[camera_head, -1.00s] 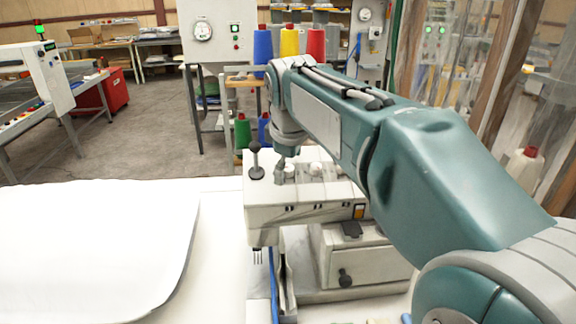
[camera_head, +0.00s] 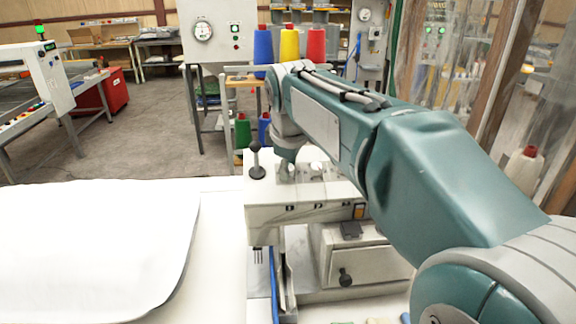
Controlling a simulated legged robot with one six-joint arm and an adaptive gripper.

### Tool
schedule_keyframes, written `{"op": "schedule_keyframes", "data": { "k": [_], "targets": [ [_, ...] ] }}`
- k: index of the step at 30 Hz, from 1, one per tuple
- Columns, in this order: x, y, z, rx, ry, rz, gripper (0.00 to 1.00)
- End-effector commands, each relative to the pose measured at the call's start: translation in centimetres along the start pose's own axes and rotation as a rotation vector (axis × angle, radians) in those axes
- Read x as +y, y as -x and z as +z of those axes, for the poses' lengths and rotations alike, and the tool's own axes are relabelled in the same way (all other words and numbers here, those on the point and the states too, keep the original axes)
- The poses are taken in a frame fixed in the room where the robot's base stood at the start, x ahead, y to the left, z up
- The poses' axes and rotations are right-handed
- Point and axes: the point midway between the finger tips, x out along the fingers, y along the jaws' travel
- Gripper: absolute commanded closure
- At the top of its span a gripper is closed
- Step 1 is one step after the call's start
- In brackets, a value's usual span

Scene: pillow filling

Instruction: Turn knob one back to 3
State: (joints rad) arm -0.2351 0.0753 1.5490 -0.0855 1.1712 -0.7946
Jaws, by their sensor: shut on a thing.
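The pale sewing machine (camera_head: 270,218) stands at the middle of the white table, with small knobs on its top. My gripper (camera_head: 285,172) points down at the machine's top, just right of the black ball lever (camera_head: 256,160). It is shut on a small knob that it mostly hides. The number that the knob points to cannot be read. Another pale knob (camera_head: 319,168) shows to the right of my gripper, partly behind my arm.
A white pillow (camera_head: 95,245) lies on the table at the left. Blue, yellow and red thread cones (camera_head: 289,42) stand behind the machine. A small drawer box with a dark knob (camera_head: 345,277) sits at the machine's front. My arm covers the machine's right side.

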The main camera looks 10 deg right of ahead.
Motion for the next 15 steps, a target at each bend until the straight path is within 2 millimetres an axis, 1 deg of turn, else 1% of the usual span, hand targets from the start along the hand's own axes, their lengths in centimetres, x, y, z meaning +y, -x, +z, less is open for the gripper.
{"op": "schedule_keyframes", "data": {
  "k": [1,9,11,15],
  "targets": [
    [-0.15,-0.46,0.11,-0.008,0.001,-0.009,0.89],
    [-0.23,-0.62,0.16,-0.011,0.017,-0.013,0.89],
    [-0.25,-0.66,0.18,-0.012,0.061,-0.014,0.89],
    [-0.26,-0.70,0.20,-0.012,0.219,-0.016,0.89]
  ]
}}
